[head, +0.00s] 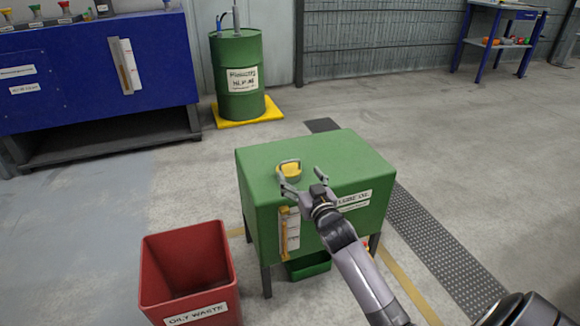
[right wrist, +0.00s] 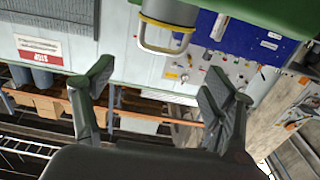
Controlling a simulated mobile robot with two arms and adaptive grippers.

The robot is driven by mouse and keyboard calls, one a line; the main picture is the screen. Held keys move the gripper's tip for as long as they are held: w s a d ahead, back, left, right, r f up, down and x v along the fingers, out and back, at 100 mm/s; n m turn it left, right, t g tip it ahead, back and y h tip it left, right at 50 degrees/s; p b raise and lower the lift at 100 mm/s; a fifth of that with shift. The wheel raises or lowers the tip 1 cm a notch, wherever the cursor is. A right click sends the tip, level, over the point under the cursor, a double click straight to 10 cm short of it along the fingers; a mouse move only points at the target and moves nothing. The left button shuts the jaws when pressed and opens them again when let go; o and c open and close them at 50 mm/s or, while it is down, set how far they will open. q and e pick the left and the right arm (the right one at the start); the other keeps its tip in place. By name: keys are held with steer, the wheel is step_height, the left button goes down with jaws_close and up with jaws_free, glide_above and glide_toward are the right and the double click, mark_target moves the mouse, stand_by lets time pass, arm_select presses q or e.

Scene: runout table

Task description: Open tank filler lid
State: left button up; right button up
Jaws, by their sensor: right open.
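The green tank (head: 322,165) stands on legs in the middle of the head view. Its yellow filler lid (head: 288,174) sits on the top, near the front left, with a grey loop handle standing up from it. The lid looks closed. My right gripper (head: 303,180) is open and empty, its fingers spread just in front of and to the right of the lid. In the right wrist view the yellow lid (right wrist: 174,12) and its loop handle (right wrist: 163,48) show at the top, beyond the open fingers (right wrist: 158,76) and not between them. My left gripper is not in view.
A red oily waste bin (head: 188,270) stands at the tank's front left. A green drum (head: 237,75) on a yellow tray (head: 270,115) is behind. A blue bench (head: 85,75) is at the left. A green tray (head: 308,267) sits under the tank. The floor to the right is mostly clear.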

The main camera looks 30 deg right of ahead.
mark_target(290, 162)
steer(key=b+x, duration=0.2)
steer(key=x, duration=0.6)
steer(key=shift+w, duration=0.15)
steer(key=shift+c, duration=0.5)
steer(key=c, duration=1.6)
